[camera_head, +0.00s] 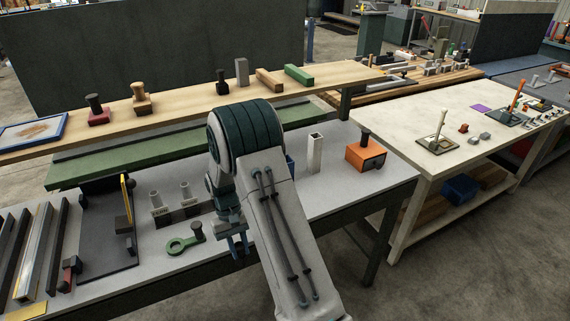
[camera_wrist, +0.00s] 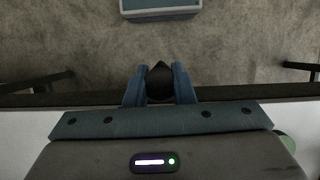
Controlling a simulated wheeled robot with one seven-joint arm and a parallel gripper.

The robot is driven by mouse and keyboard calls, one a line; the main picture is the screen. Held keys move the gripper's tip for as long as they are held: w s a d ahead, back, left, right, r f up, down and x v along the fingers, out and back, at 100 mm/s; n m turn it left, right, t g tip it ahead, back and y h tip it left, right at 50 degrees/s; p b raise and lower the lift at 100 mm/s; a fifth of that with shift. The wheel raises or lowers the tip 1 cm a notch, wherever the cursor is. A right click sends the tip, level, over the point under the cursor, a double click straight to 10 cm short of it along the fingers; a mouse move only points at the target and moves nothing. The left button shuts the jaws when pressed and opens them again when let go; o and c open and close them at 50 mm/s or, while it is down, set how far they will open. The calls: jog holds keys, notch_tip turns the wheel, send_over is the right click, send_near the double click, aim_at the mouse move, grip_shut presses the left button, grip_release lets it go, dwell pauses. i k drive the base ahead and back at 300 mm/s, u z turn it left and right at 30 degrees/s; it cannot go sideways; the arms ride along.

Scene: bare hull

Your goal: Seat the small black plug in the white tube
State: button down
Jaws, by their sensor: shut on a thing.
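My gripper (camera_head: 238,246) hangs over the front edge of the grey bench, below my arm's large joint. In the wrist view my gripper (camera_wrist: 160,88) has its two blue fingers closed on a small black plug (camera_wrist: 160,78), whose tip is pointed. The plug cannot be made out in the head view. The white tube (camera_head: 315,155) stands upright on the bench, right of my arm, with a square open top. My gripper is to its left and nearer the front, apart from it. The tube is not seen in the wrist view.
An orange box (camera_head: 365,155) with a black knob stands right of the tube. A green shelf (camera_head: 130,162) runs behind. Concrete floor lies in front.

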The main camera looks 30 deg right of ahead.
aim_at(315, 140)
jog(key=u, duration=2.85)
jog(key=k, duration=1.6)
jog(key=z, duration=2.3)
